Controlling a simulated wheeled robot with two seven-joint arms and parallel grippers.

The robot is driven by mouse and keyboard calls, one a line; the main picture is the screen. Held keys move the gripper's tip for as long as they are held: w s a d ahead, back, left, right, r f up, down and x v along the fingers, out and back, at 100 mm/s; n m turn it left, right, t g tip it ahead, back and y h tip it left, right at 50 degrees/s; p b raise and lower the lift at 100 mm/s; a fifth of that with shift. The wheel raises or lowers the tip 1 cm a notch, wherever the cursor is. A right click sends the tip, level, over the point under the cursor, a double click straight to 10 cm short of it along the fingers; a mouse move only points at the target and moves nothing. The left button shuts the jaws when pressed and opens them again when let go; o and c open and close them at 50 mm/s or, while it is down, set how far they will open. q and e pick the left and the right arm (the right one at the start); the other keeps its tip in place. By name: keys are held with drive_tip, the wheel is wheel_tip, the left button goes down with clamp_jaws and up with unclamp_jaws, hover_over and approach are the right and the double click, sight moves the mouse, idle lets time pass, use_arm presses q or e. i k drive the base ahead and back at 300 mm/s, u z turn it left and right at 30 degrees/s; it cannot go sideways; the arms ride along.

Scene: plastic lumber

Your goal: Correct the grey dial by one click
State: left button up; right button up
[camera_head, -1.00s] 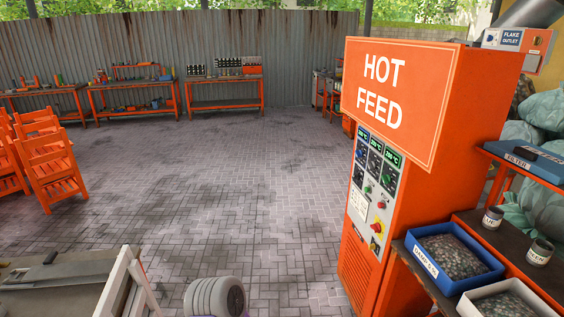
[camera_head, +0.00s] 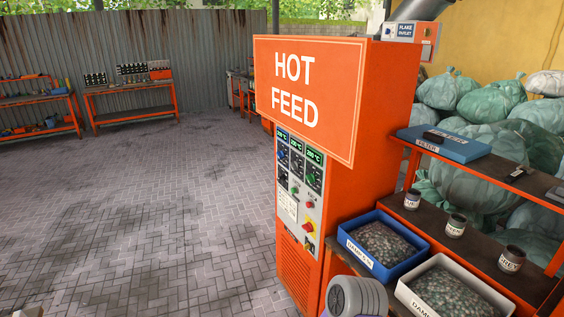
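The control panel (camera_head: 300,190) is on the front of the orange HOT FEED cabinet (camera_head: 372,130). The left dial (camera_head: 282,155) looks blue and the right dial (camera_head: 314,179) looks green. The middle dial (camera_head: 297,165) looks dark or grey; its pointer and marks are too small to read. Neither of my grippers is in view.
Red and yellow switches (camera_head: 309,228) sit low on the panel. Open paved floor (camera_head: 170,220) lies left of the cabinet.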

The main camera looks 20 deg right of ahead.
sight(294, 164)
drive_tip(key=i, duration=3.95)
drive_tip(key=z, duration=3.2)
